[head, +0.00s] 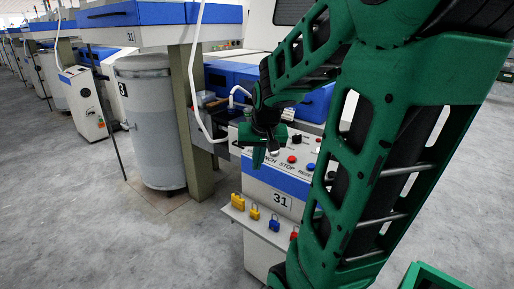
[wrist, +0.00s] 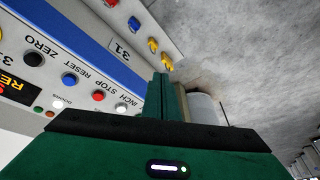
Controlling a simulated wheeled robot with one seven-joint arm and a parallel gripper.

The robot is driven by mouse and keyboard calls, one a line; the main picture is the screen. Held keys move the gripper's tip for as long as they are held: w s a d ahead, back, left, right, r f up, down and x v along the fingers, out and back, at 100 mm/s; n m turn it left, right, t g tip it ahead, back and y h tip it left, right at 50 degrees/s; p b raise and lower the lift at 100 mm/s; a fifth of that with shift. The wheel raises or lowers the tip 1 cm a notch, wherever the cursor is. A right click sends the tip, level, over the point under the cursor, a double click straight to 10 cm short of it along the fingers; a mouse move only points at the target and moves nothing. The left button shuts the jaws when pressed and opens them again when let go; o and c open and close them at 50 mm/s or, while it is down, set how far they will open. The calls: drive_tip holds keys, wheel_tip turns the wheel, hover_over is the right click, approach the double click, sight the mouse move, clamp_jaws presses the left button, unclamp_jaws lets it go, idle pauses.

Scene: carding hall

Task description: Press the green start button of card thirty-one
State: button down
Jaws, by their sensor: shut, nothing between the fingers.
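The control panel of card thirty-one (head: 280,180) stands in front of me, with its white "31" plate (head: 282,201) below the buttons. In the wrist view the panel shows a white INCH button (wrist: 121,108), a red STOP button (wrist: 98,96), a blue RESET button (wrist: 69,78) and a black ZERO button (wrist: 33,60). I make out no green start button; the part of the panel beyond INCH is covered by my gripper. My gripper (head: 257,162) is shut and empty, at the panel's left end; its fingers (wrist: 163,85) also show in the wrist view. I cannot tell whether it touches anything.
A shelf (head: 262,228) with yellow, blue and red padlocks sticks out below the panel. A grey can (head: 150,120) and a post (head: 190,120) stand to the left. The floor at front left is clear.

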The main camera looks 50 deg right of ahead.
drive_tip(key=w+d+r+m+t+h, duration=0.3)
drive_tip(key=w+d+t, duration=0.2)
drive_tip(key=w+d, duration=1.3)
drive_tip(key=shift+w, duration=0.25)
drive_tip(key=shift+f, duration=0.1)
drive_tip(key=shift+d+f, duration=0.35)
drive_tip(key=shift+f, duration=1.05)
drive_tip(key=shift+d+f, duration=0.35)
drive_tip(key=shift+f, duration=1.05)
drive_tip(key=shift+d+f, duration=0.35)
drive_tip(key=shift+f, duration=1.05)
drive_tip(key=shift+f, duration=0.1)
drive_tip(key=shift+d+f, duration=0.1)
drive_tip(key=shift+f, duration=0.2)
drive_tip(key=shift+d+f, duration=0.15)
drive_tip(key=shift+f, duration=0.35)
drive_tip(key=shift+r, duration=0.2)
drive_tip(key=shift+a+r, duration=0.25)
drive_tip(key=shift+r, duration=0.45)
